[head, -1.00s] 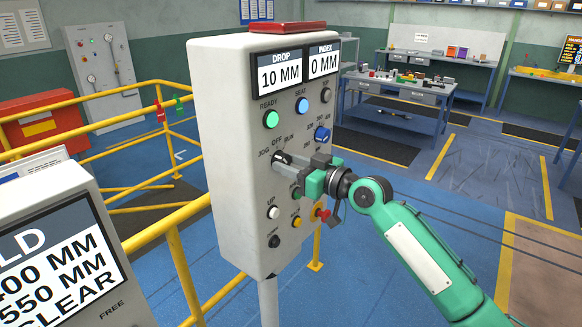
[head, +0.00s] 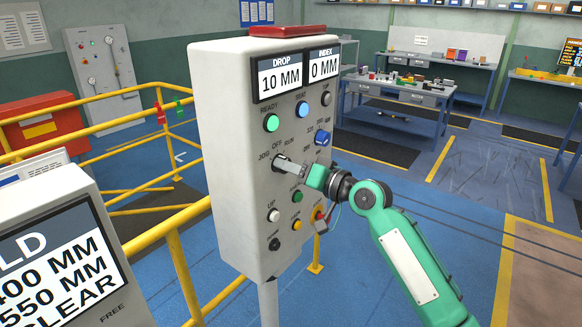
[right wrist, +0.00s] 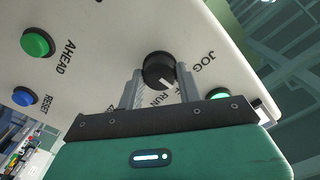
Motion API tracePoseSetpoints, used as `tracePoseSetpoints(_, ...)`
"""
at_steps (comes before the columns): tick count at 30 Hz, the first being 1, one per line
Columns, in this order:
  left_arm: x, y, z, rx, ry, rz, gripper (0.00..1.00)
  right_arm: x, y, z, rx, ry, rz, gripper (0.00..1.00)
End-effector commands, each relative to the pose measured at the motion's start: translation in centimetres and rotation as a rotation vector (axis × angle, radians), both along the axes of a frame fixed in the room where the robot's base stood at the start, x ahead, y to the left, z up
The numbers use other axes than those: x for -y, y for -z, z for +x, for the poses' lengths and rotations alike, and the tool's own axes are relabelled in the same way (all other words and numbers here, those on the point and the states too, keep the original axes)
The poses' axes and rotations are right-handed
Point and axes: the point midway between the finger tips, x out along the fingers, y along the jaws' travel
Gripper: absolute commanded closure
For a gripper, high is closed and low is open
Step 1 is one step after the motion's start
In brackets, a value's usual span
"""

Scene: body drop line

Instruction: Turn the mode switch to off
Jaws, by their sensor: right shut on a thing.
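The mode switch is a black round knob in the right wrist view (right wrist: 158,70), with JOG, OFF and RUN printed around it. It is on the grey control box (head: 230,150) in the head view. My right gripper (head: 282,161) reaches it from the right. In the right wrist view its two fingers (right wrist: 158,82) stand on either side of the knob, shut on it. A pale mark on the knob points toward the gripper side, near OFF and RUN; the fingers partly cover these labels, so its exact setting is unclear. My left gripper is not in view.
Close around are a blue dial (head: 322,137), a green button (head: 297,196), a white button (head: 273,214) and a red control (head: 319,214). The displays read DROP 10 MM and INDEX 0 MM. Yellow rails (head: 178,270) and a second display box (head: 50,230) stand at left.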

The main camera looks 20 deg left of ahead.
Motion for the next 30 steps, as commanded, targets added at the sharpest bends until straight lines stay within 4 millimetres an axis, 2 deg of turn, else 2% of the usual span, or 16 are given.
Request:
tracePoseSetpoints(14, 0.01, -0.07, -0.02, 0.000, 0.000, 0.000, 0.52, 0.07, -0.23, 0.09, -0.013, 0.003, 0.009, 0.87)
tracePoseSetpoints(15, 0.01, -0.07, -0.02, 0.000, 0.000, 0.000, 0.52, 0.08, -0.24, 0.09, -0.013, 0.003, 0.009, 0.63)
tracePoseSetpoints(18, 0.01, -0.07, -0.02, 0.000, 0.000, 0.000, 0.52, 0.06, -0.22, 0.08, -0.013, 0.002, 0.008, 0.43)
tracePoseSetpoints(26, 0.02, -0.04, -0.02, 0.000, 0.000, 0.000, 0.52, 0.04, -0.08, 0.03, -0.014, 0.001, 0.007, 0.43)
tracePoseSetpoints(30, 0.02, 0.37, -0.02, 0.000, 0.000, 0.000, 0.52, 0.66, 0.08, -0.18, -0.013, 0.001, 0.006, 0.43)
